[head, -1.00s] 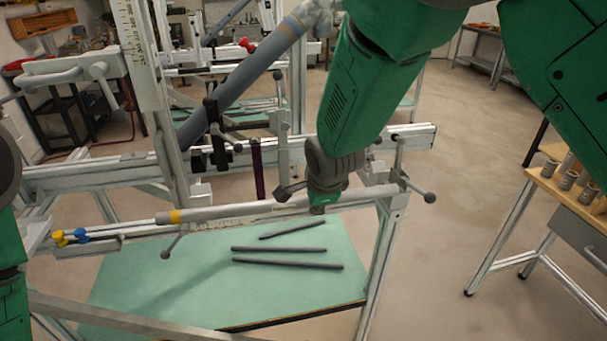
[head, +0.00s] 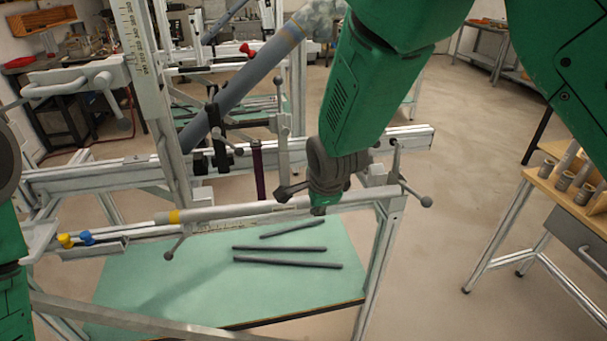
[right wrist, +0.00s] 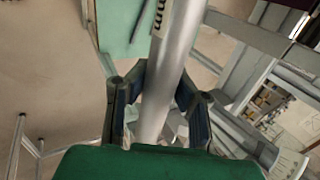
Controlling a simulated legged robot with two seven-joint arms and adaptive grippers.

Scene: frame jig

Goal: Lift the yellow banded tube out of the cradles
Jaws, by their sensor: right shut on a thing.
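The grey tube with a yellow band (head: 174,216) near its left end lies lengthwise along the front rail of the frame, roughly level. My right gripper (head: 318,207) comes down from above onto the tube, right of its middle. In the right wrist view the two jaws (right wrist: 162,95) are closed on either side of the pale tube (right wrist: 172,60), which runs between them. The cradles under the tube are largely hidden, and I cannot tell whether the tube touches them. My left arm shows at the left edge, but its gripper is out of view.
Clamp levers with round knobs (head: 426,201) stick out by the tube's right end. An upright ruler post (head: 130,40) stands at left. Dark rods (head: 288,263) lie on the green shelf (head: 150,290) below. A wooden bench (head: 570,190) stands at right.

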